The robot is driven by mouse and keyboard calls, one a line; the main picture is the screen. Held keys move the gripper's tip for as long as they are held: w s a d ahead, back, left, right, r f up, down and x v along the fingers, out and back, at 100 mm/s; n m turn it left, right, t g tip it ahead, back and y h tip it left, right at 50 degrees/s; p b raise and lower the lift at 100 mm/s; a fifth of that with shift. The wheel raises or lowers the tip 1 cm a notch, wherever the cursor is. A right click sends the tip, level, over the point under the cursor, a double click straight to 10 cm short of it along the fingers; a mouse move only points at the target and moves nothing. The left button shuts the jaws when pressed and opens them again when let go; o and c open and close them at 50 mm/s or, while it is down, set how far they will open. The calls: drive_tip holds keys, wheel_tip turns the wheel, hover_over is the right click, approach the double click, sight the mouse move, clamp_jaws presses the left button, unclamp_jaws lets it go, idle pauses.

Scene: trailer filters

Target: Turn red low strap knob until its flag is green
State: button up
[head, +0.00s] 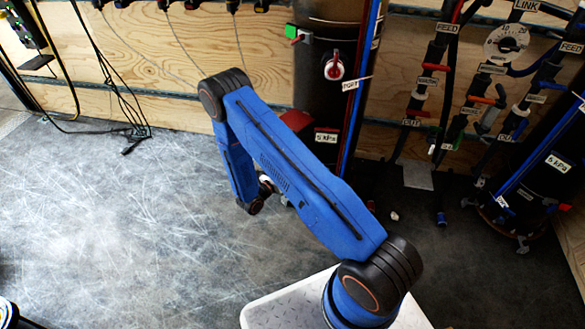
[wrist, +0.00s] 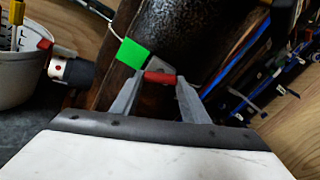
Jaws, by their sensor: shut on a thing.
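In the wrist view, the red strap knob (wrist: 160,77) sits between the two grey fingers of my gripper (wrist: 158,82), which is shut on it. A bright green flag (wrist: 132,53) shows just beside the knob, up and to its left. Behind them is the dark tank (wrist: 185,32).
A red and white round valve (head: 334,68) sits on the tank. Pipes with several labelled valves (head: 430,80) stand to the right, near a second dark tank (head: 550,175). Black cables (head: 135,125) lie at the left. The floor (head: 110,220) on the left is clear.

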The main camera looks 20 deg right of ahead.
drive_tip(key=shift+n, duration=0.7)
drive_tip(key=o, duration=1.1)
drive_tip(key=shift+c, duration=0.2)
drive_tip(key=v, duration=1.7)
drive_tip(key=shift+a, duration=0.25)
